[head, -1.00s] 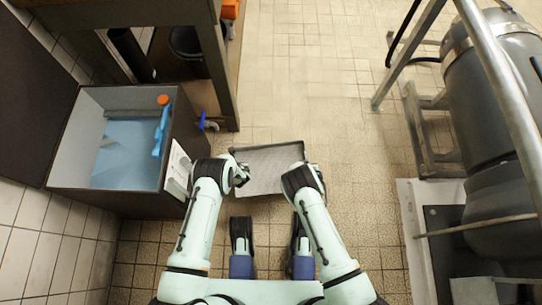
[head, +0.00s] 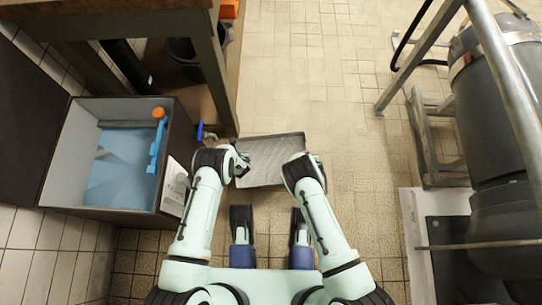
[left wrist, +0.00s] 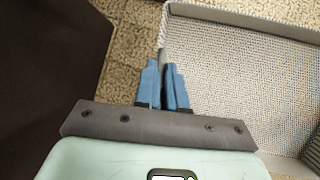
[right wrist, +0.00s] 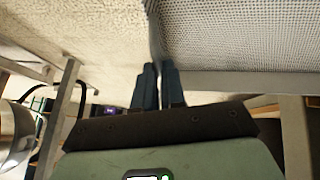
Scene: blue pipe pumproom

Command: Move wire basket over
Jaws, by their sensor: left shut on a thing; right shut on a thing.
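The wire basket (head: 272,160) is a shallow grey mesh tray held between my two arms in the head view. Its mesh floor fills the right part of the left wrist view (left wrist: 245,85) and the upper right of the right wrist view (right wrist: 245,35). My left gripper (left wrist: 163,68) is shut on the basket's left wall. My right gripper (right wrist: 158,72) is shut on the basket's right wall. The basket looks empty. In the head view my wrists hide its near corners and both sets of fingertips.
An open dark box (head: 178,165) with blue contents and an orange-capped blue item (head: 157,140) stands at the left. A table leg (head: 216,85) rises just beyond the basket's left side. Grey machinery (head: 495,110) on a metal frame stands at the right. Tiled floor (head: 310,70) ahead is clear.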

